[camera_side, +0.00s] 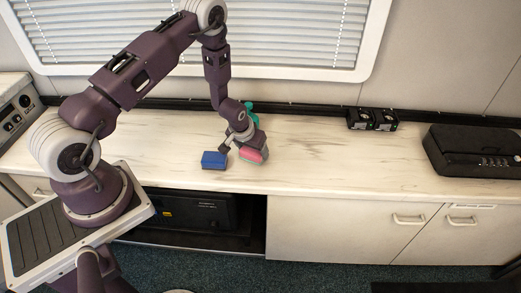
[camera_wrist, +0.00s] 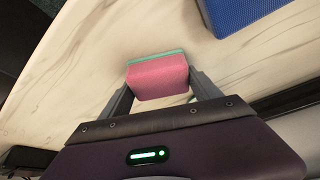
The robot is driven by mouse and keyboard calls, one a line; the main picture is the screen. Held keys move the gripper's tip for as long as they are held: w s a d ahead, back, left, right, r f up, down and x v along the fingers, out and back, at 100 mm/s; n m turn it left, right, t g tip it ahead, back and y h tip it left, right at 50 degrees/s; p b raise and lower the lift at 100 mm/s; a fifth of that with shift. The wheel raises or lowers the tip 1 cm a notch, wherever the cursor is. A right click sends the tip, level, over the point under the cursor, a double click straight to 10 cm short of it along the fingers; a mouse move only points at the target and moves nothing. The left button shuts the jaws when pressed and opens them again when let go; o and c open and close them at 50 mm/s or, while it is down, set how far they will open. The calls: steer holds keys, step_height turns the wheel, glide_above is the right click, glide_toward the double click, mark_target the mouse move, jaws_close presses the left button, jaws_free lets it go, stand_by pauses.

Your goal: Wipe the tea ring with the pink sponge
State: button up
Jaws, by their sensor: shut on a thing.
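The pink sponge (camera_side: 254,155) is in my gripper, low over the front part of the pale counter. In the wrist view the sponge (camera_wrist: 158,79) shows a pink face with a thin green layer along its far edge. My gripper (camera_wrist: 163,91) has one finger on each side of it and is shut on it. In the side view my gripper (camera_side: 243,148) is just right of a blue block. I cannot tell whether the sponge touches the counter. I cannot make out the tea ring in either view.
The blue block (camera_side: 214,160) lies close to the left of the sponge, near the counter's front edge. A green thing (camera_side: 251,113) stands behind my gripper, partly hidden. Black devices (camera_side: 372,119) and a black case (camera_side: 474,151) are at right. The counter (camera_side: 325,165) between is clear.

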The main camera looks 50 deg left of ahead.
steer(key=shift+s+a, duration=0.35)
steer(key=shift+a+r, duration=0.1)
steer(key=shift+s+r, duration=0.1)
steer(key=shift+r, duration=3.9)
